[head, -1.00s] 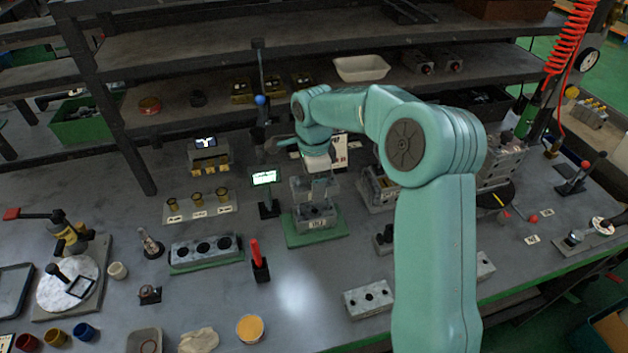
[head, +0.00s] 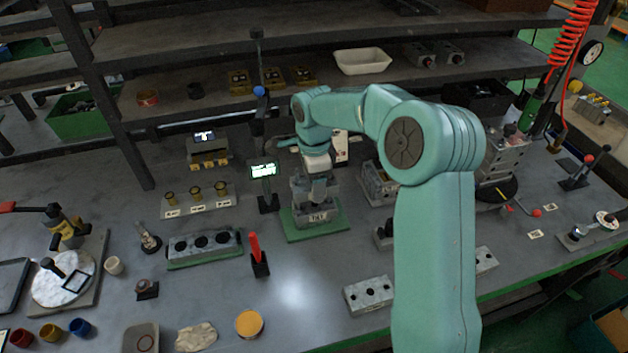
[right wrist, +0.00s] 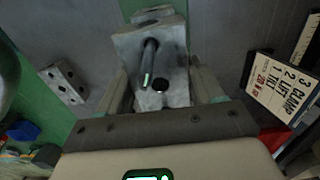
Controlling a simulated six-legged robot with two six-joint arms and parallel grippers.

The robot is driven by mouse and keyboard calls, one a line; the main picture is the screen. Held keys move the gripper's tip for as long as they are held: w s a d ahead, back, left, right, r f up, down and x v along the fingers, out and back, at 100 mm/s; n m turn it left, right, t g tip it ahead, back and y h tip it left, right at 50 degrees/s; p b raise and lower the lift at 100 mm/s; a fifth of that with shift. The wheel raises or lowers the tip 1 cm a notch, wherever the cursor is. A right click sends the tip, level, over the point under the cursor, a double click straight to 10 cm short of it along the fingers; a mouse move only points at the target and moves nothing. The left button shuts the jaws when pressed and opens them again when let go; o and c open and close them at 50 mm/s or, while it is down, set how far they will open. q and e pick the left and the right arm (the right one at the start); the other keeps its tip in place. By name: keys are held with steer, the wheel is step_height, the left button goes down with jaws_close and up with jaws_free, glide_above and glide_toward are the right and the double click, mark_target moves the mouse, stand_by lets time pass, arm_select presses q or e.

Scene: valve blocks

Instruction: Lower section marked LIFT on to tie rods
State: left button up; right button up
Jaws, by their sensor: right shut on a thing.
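In the head view my right gripper (head: 317,172) points down over the green mat (head: 338,231) and is shut on a grey metal section (head: 301,188). The section is right above a grey block (head: 316,214) with a small front label I cannot read surely. I cannot tell whether they touch. In the right wrist view my fingers (right wrist: 163,92) flank a pale metal part (right wrist: 176,62). A dark rod (right wrist: 148,62) with a green mark stands up from it beside a dark hole. My left gripper is not in view.
A small screen (head: 264,170) stands just left of the mat. A card (right wrist: 282,88) reading TILT, LIFT, CLAMP shows in the right wrist view.

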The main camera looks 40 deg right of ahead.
steer(key=shift+f, duration=0.25)
steer(key=o, duration=1.5)
step_height(320, 180, up, 16)
steer(key=shift+r+p, duration=0.2)
steer(key=shift+p, duration=0.25)
